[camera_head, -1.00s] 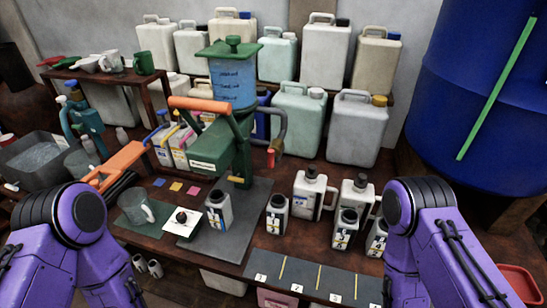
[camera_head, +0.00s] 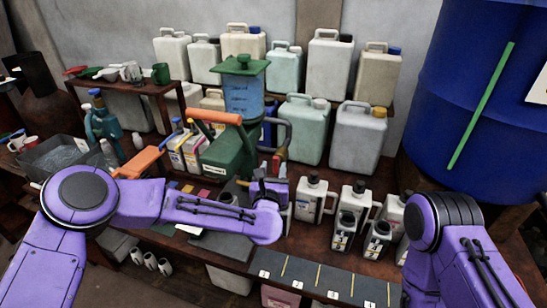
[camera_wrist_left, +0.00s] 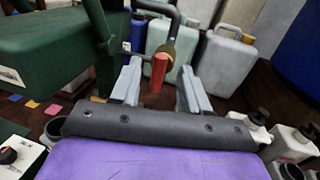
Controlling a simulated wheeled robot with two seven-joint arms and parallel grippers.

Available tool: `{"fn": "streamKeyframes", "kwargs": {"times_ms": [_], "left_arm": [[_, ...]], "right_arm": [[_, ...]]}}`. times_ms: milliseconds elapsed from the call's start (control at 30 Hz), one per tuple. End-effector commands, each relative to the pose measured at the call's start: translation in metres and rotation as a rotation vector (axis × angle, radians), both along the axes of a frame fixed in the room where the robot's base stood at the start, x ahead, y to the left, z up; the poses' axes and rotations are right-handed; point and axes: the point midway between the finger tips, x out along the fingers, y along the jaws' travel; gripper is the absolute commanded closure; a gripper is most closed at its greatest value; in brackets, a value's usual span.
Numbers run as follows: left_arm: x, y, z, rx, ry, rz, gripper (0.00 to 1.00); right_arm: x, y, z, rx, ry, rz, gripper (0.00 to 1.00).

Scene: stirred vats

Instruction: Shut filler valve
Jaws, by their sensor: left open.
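The green filler (camera_head: 225,150) stands on the bench with a blue see-through tank (camera_head: 241,95) on top. A bent grey pipe at its right ends in a brass fitting with the red valve handle (camera_head: 276,165), which hangs down. In the left wrist view the red handle (camera_wrist_left: 158,72) appears upright between the two fingers. My left gripper (camera_wrist_left: 160,68) is open, with a grey finger on each side of the handle; I cannot tell whether either touches it. In the head view my left gripper (camera_head: 270,178) is just below the handle. My right gripper is outside the picture.
Several white bottles (camera_head: 312,200) and small jars stand to the right of my left gripper. Large canisters (camera_head: 357,138) line the back, and a blue drum (camera_head: 480,100) fills the right. A numbered strip (camera_head: 320,280) lies along the front edge.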

Motion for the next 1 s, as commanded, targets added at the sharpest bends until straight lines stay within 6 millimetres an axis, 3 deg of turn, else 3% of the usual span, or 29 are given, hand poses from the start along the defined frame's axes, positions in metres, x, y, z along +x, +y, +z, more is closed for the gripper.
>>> {"fn": "streamKeyframes", "kwargs": {"times_ms": [33, 200, 533, 667, 1000], "left_arm": [[0.010, -0.001, 0.004, 0.001, 0.001, 0.002, 0.55], [0.032, -0.004, 0.001, 0.001, 0.002, 0.000, 0.55], [0.038, -0.005, -0.001, 0.002, 0.002, -0.003, 0.55], [0.038, -0.006, -0.001, 0.002, 0.002, -0.003, 0.97], [0.038, -0.003, -0.003, 0.024, -0.006, 0.002, 1.00]], "right_arm": [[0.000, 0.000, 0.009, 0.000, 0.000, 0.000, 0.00], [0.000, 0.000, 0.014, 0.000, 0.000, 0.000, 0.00], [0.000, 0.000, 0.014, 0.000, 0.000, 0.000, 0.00], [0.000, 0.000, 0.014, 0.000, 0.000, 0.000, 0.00], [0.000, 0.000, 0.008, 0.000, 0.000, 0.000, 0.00]]}}
